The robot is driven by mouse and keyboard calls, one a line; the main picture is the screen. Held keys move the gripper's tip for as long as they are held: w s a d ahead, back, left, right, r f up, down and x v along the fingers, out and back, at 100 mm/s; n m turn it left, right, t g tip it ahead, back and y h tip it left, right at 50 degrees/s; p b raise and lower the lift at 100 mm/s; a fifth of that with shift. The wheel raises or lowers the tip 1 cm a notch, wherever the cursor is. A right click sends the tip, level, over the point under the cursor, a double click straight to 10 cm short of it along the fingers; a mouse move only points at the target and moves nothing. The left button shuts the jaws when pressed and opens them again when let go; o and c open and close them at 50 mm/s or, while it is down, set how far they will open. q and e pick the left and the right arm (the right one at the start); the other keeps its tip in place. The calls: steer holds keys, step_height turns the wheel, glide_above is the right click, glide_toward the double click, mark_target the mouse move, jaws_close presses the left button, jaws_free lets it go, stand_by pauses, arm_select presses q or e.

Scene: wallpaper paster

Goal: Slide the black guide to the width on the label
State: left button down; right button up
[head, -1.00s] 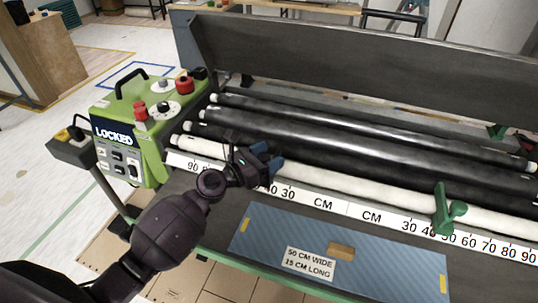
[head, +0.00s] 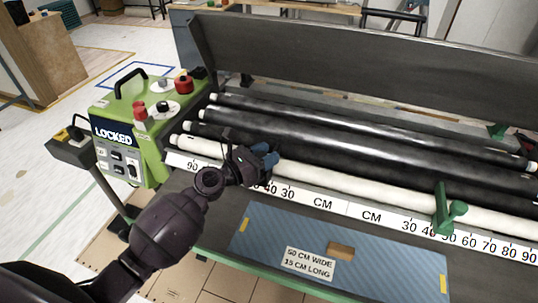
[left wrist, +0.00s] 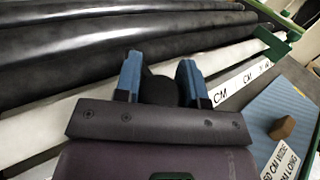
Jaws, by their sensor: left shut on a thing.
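The black guide (left wrist: 160,88) shows as a dark rounded knob between the blue fingertips of my left gripper (left wrist: 158,80) in the left wrist view. My left gripper (head: 265,158) is shut on it, above the left half of the white CM scale (head: 322,204). In the head view the gripper and wrist hide the guide and several left-hand numbers; 40 and 30 show just right of the hand. The label (head: 308,264) reads 50 CM WIDE, 15 CM LONG and lies on the blue sheet (head: 385,262). My right gripper is not in view.
A green guide (head: 447,210) stands on the right half of the scale, near 40 to 50. White and black rollers (head: 350,138) run behind the scale. A green control box (head: 135,130) marked LOCKED stands at the left end. The scale between hand and green guide is clear.

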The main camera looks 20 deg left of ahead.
arm_select(q)
steer(key=a+b, duration=0.1)
steer(key=a, duration=0.3)
steer(key=shift+a, duration=0.25)
steer(key=c, duration=0.7)
jaws_free()
steer(key=v, duration=1)
steer(key=shift+s+a, duration=0.15)
steer(key=shift+s, duration=0.15)
steer(key=shift+s+a, duration=0.1)
